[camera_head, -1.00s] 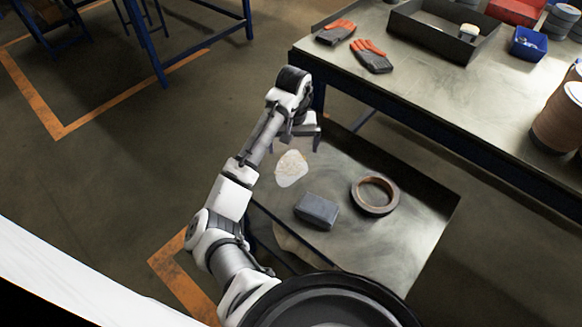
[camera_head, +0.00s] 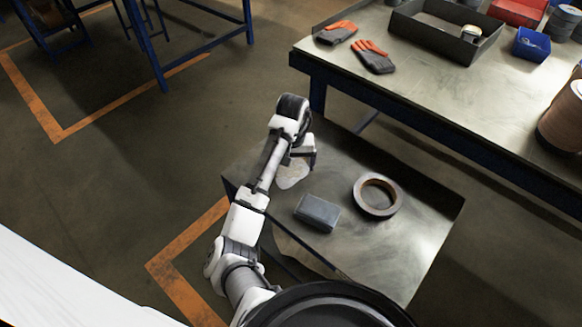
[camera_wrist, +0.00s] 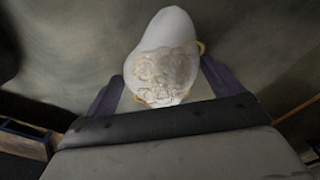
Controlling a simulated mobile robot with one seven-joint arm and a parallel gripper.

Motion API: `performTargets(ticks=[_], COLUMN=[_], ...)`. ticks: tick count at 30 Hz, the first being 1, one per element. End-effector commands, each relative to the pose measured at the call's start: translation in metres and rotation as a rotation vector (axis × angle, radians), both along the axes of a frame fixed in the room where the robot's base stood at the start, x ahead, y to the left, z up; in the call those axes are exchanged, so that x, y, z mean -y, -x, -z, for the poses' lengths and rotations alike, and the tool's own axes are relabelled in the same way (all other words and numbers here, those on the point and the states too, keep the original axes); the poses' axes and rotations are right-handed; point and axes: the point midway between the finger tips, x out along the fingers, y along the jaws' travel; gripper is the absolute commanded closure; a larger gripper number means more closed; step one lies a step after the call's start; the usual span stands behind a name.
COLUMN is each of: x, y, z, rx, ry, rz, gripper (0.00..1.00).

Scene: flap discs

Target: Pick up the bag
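My gripper (camera_head: 302,158) is above the bag. In the wrist view, the bag (camera_wrist: 165,62) shows between the two dark fingers of my gripper (camera_wrist: 163,90), which stand apart on either side of it. Its lower end is hidden behind the gripper body. I cannot tell whether the fingers touch it.
A dark grey block (camera_head: 317,212) and a brown-grey ring (camera_head: 377,195) lie on the cart right of the bag. A workbench (camera_head: 440,90) with gloves (camera_head: 372,57) and a dark tray (camera_head: 447,40) stands behind.

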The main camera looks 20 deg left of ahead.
Motion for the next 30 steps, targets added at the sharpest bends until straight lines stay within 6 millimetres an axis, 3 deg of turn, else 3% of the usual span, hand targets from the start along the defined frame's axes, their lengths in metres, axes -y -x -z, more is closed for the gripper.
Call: performTargets(ticks=[1,7,14,20,26,30], x=[0.000,0.000,0.000,-0.001,-0.002,-0.003], y=[0.000,0.000,0.000,-0.001,-0.001,0.000], z=[0.000,-0.001,-0.002,-0.016,-0.056,-0.099], rx=[0.000,0.001,0.001,0.002,0.004,0.003], ry=[0.000,0.000,0.000,-0.003,-0.007,-0.010], rz=[0.000,0.000,0.000,0.000,0.001,0.000], gripper=[0.16,0.40,0.40,0.40,0.40,0.40])
